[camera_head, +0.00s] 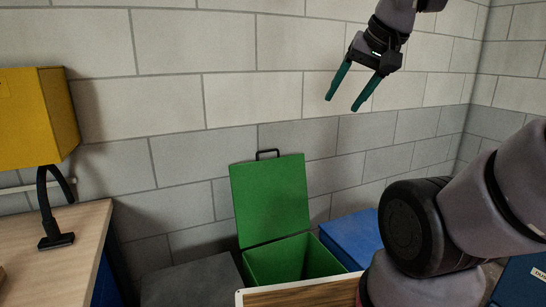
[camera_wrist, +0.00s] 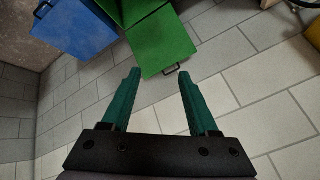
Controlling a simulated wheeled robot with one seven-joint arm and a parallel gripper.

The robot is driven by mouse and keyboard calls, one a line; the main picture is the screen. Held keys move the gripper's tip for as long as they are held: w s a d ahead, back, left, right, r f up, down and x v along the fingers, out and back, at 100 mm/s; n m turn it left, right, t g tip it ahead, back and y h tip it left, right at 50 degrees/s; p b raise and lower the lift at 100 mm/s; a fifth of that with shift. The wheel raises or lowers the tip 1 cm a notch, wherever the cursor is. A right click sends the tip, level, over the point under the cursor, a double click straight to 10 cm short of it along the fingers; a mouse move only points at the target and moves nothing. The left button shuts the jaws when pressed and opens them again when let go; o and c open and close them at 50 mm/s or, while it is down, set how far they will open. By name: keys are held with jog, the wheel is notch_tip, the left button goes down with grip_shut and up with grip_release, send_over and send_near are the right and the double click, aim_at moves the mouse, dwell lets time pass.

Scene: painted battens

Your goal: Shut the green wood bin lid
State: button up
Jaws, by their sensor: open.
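The green wood bin (camera_head: 262,266) stands by the wall in the head view, with its mouth uncovered. Its green lid (camera_head: 270,198) stands raised at the back, open, with a black handle (camera_head: 267,153) on its top edge. My gripper (camera_head: 342,103) is above and to the right of the lid, open and empty, with its teal fingers pointing down and left. In the wrist view the lid (camera_wrist: 163,45) and its handle (camera_wrist: 174,71) lie just beyond my open fingertips (camera_wrist: 158,74), apart from them in the head view.
A blue bin (camera_head: 352,236) stands right of the green one, and a dark grey one (camera_head: 190,287) left. A wooden top with a pale edge (camera_head: 305,294) partly hides the green bin's front. A bench (camera_head: 60,255) and a yellow box (camera_head: 35,118) are at left. The wall is close behind.

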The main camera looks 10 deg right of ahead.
jog(key=w, duration=0.2)
jog(key=w+r, duration=0.1)
jog(key=shift+w, duration=0.35)
grip_shut()
jog(key=n, duration=0.7)
send_over(261, 145)
jog(key=s+d, duration=0.1)
jog(key=s, duration=0.8)
notch_tip(261, 145, down, 22)
jog(key=x, duration=1)
jog(key=shift+w+d+f, duration=0.1)
jog(key=shift+s+d+r, duration=0.15)
jog(key=shift+s, duration=0.4)
jog(key=shift+s+d+r, duration=0.15)
jog(key=shift+s, duration=0.35)
jog(key=shift+s+d, duration=0.25)
jog(key=shift+s, duration=0.7)
